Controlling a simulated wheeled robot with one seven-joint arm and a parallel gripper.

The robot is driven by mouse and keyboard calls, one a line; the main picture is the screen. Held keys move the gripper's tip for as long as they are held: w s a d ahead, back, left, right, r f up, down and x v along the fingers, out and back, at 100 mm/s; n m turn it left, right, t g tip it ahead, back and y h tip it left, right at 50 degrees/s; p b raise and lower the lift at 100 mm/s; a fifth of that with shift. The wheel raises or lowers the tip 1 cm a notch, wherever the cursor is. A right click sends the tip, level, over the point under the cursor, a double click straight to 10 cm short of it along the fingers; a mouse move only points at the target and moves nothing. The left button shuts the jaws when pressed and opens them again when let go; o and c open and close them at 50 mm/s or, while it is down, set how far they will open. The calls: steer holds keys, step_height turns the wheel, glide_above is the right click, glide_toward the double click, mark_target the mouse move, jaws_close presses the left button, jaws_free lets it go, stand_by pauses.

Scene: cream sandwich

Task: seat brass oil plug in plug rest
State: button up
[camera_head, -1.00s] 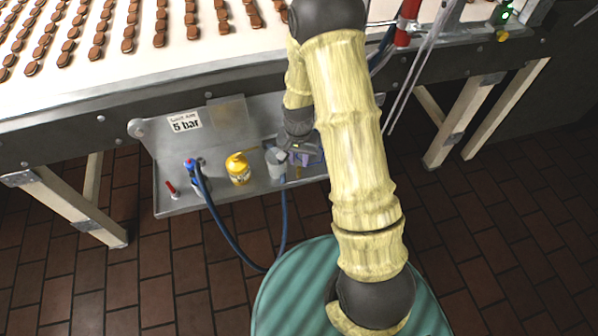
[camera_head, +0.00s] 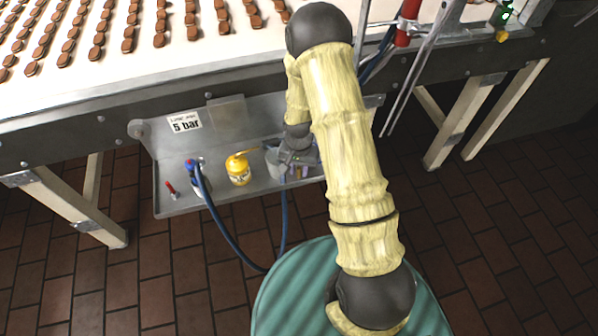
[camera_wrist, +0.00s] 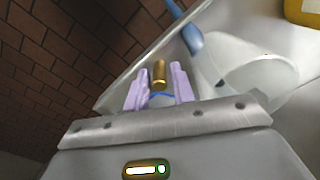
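The brass oil plug (camera_wrist: 159,75) is a small gold cylinder between the two lavender fingers of my gripper (camera_wrist: 160,84) in the wrist view, near their tips. The fingers stand apart on both sides of it; narrow gaps seem to show, and I cannot tell whether they touch it. A blue curved edge (camera_wrist: 160,96) shows below the plug between the fingers. In the head view my gripper (camera_head: 302,166) is low over the right part of the metal tray, mostly hidden by my arm. I cannot make out the plug rest for sure.
A pale grey cup (camera_head: 274,162) stands close left of my gripper; it is large at right in the wrist view (camera_wrist: 262,82). A yellow oil can (camera_head: 238,170), a blue hose fitting (camera_head: 191,166) and a small red item (camera_head: 170,188) stand farther left on the tray (camera_head: 222,196).

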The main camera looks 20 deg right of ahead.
mark_target(299, 168)
stand_by(0.4)
jaws_close()
steer(key=shift+r, duration=0.15)
step_height(299, 168, up, 10)
steer(key=shift+f, duration=0.1)
stand_by(0.7)
